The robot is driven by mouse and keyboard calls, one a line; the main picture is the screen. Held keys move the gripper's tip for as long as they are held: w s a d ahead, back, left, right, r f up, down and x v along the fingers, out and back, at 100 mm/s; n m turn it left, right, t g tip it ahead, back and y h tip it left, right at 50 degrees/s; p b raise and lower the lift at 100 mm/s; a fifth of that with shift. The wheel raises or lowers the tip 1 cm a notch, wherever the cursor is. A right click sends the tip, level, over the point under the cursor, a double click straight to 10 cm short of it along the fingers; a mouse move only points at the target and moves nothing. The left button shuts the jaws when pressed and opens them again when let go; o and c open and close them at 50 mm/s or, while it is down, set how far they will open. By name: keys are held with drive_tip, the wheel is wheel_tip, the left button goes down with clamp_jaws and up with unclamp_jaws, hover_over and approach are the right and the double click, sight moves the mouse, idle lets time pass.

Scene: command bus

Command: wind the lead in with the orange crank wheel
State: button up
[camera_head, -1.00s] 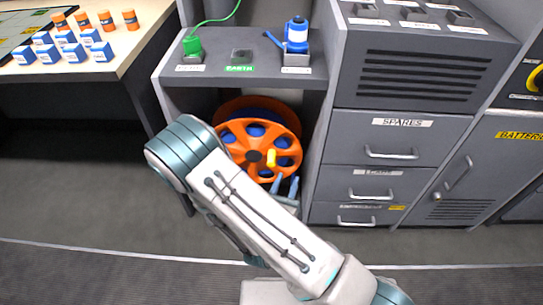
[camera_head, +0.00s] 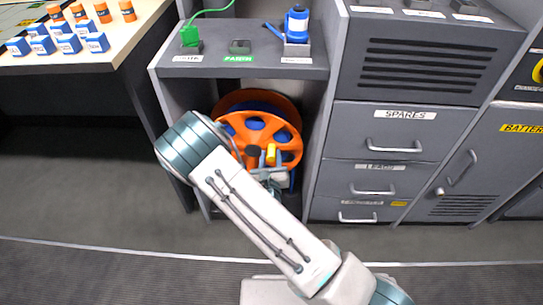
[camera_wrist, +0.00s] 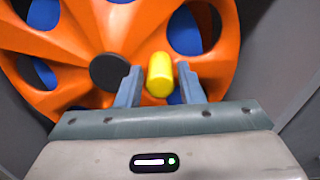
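The orange crank wheel (camera_head: 283,131) stands upright in the open bay under the grey shelf, with blue showing through its holes. It fills the upper part of the wrist view (camera_wrist: 67,38), with a dark round hub left of centre. Its yellow handle (camera_head: 271,154) sticks out toward me, and in the wrist view the handle (camera_wrist: 159,74) lies between the two blue-grey fingers. My gripper (camera_wrist: 159,85) is open around the handle, with a gap visible on each side. In the head view my arm hides the wheel's lower left part.
Side panels of the bay stand close to the wheel on both sides. A green plug (camera_head: 190,36) with a green lead and a blue plug (camera_head: 297,24) sit on the shelf (camera_head: 265,64) above. Drawers (camera_head: 381,144) are at right. The floor at left is clear.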

drive_tip(key=shift+w, duration=0.95)
drive_tip(key=shift+c, duration=0.3)
clamp_jaws()
